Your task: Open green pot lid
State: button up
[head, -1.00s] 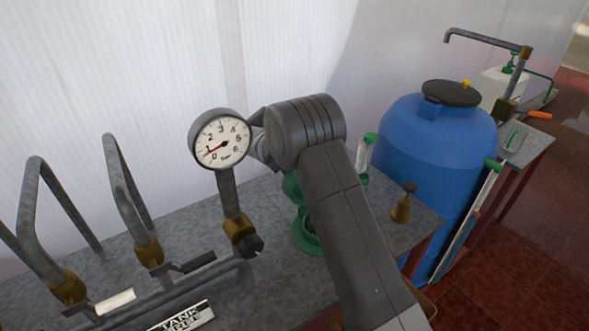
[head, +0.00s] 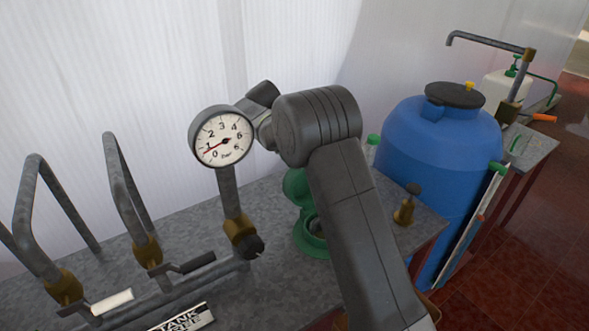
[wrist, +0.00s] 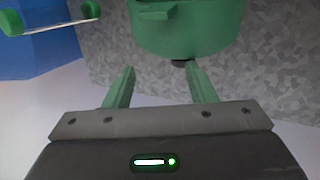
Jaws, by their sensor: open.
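The green pot (head: 303,240) stands on the grey bench in the head view, partly hidden behind my arm. Its green lid (head: 294,184) shows above the back of the pot and appears raised, with a dark opening below it. In the wrist view a rounded green part of the pot (wrist: 190,35) with a small tab fills the top. My gripper (wrist: 161,78) is open and empty, its two fingers apart just short of that green part. I cannot tell whether either finger touches it. My gripper is hidden in the head view.
A pressure gauge (head: 222,137) on a pipe stands left of my arm. Bent metal pipes (head: 125,190) with valves line the bench's left. A brass fitting (head: 405,210) and a blue barrel (head: 440,150) are to the right. A pale wall is behind.

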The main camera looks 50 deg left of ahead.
jog(key=shift+r, duration=1.3)
jog(key=shift+c, duration=0.2)
jog(key=shift+r, duration=0.1)
jog(key=c, duration=0.4)
jog(key=r, duration=0.1)
jog(key=g, duration=0.1)
jog(key=r, duration=0.1)
jog(key=shift+w+a+r+g+y, duration=0.25)
jog(key=shift+r+g+y, duration=0.05)
grip_shut()
notch_tip(320, 180, up, 5)
jog(key=g+y, duration=0.1)
jog(key=g, duration=0.2)
jog(key=f, duration=0.2)
jog(key=d+f+p, duration=0.1)
jog(key=f, duration=0.2)
jog(key=d+f, duration=0.1)
jog(key=f, duration=0.2)
jog(key=shift+s+f, duration=0.25)
jog(key=shift+d, duration=0.45)
